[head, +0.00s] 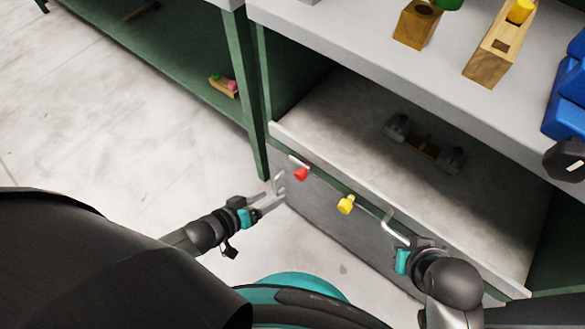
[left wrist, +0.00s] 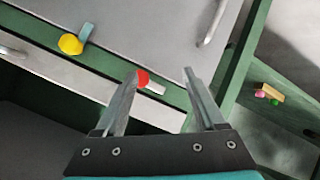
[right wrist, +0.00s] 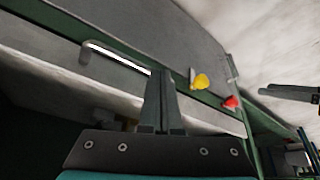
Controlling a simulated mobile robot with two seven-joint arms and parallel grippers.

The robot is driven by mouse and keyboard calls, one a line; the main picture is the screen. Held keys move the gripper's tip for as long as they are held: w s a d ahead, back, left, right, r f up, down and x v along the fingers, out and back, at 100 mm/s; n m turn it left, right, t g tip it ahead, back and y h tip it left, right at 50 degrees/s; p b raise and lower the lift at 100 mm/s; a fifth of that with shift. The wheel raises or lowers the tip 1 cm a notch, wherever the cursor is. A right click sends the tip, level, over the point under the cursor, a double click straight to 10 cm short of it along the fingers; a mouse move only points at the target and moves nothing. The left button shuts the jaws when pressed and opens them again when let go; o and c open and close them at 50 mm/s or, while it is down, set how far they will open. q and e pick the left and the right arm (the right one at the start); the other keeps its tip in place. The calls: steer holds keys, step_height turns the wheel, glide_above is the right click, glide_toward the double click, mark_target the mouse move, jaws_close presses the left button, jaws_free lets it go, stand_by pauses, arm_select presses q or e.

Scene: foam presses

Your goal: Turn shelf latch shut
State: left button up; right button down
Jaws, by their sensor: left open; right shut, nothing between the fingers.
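Two latches sit along the shelf's front edge. The red-knobbed latch (head: 301,174) has a pale bar; its red knob also shows in the left wrist view (left wrist: 143,79) and right wrist view (right wrist: 231,102). The yellow-knobbed latch (head: 346,205) lies to its right; it also shows in the left wrist view (left wrist: 71,44) and right wrist view (right wrist: 201,81). My left gripper (head: 277,194) is open in front of the panel near the red latch. In its wrist view the red knob appears beside one fingertip; contact is unclear. My right gripper (head: 411,243) is shut and empty near a bar handle (head: 393,226).
The grey front panel (head: 322,216) lies below the shelf (head: 335,115). A dark fixture (head: 425,147) rests on the shelf. Wooden blocks (head: 488,58) and a blue object (head: 567,100) stand on the worktop above. Open floor (head: 130,120) lies at left.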

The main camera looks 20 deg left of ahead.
mark_target(297, 177)
arm_select(q)
steer(key=s+a+r+n+t+h+b, duration=0.2)
steer(key=s+a+r+h, duration=0.1)
steer(key=a+h, duration=0.15)
steer(key=shift+s+d+b+x, duration=0.1)
steer(key=shift+b+x, duration=0.55)
steer(key=shift+x, duration=1.2)
steer(key=shift+s+d+b+x, duration=0.1)
steer(key=shift+b+x, duration=0.5)
steer(key=shift+x, duration=1.25)
steer(key=shift+s+d+b+x, duration=0.1)
steer(key=shift+b+x, duration=0.55)
steer(key=shift+x, duration=1.2)
steer(key=shift+b+x, duration=0.55)
steer(key=shift+x, duration=0.75)
steer(key=shift+b+x, duration=0.45)
steer(key=shift+x, duration=0.65)
arm_select(e)
steer(key=w+a+r+t+y, duration=0.3)
steer(key=a+r+t+y, duration=0.2)
steer(key=a+t, duration=0.5)
steer(key=shift+r+t+y, duration=0.3)
steer(key=shift+r+t, duration=0.2)
steer(key=shift+r, duration=0.85)
steer(key=shift+w, duration=0.1)
